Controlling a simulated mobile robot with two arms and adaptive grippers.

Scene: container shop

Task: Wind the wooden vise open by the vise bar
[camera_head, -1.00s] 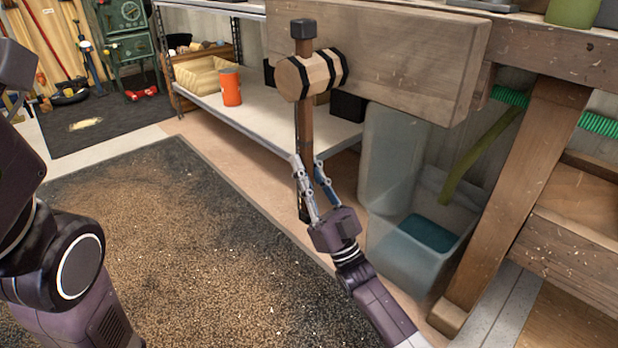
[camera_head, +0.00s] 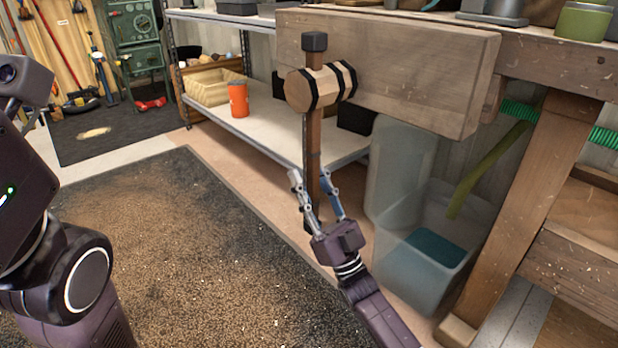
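The wooden vise is a thick plank jaw (camera_head: 420,75) on the bench's front, with a round, black-banded wooden screw hub (camera_head: 318,88) sticking out of it. The vise bar (camera_head: 313,135) is a brown stick with a dark cap on top. It passes upright through the hub and hangs mostly below it. My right gripper (camera_head: 309,177) is at the bar's lower part, its fingers spread on either side, with a gap showing at the left finger. Whether the right finger touches the bar is unclear. My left arm shows at the left edge, its gripper out of view.
A metal shelf (camera_head: 265,128) with an orange cup (camera_head: 238,99) stands behind the bar. Clear bins (camera_head: 405,250) stand under the bench, near my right arm. A bench leg (camera_head: 530,190) is to the right.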

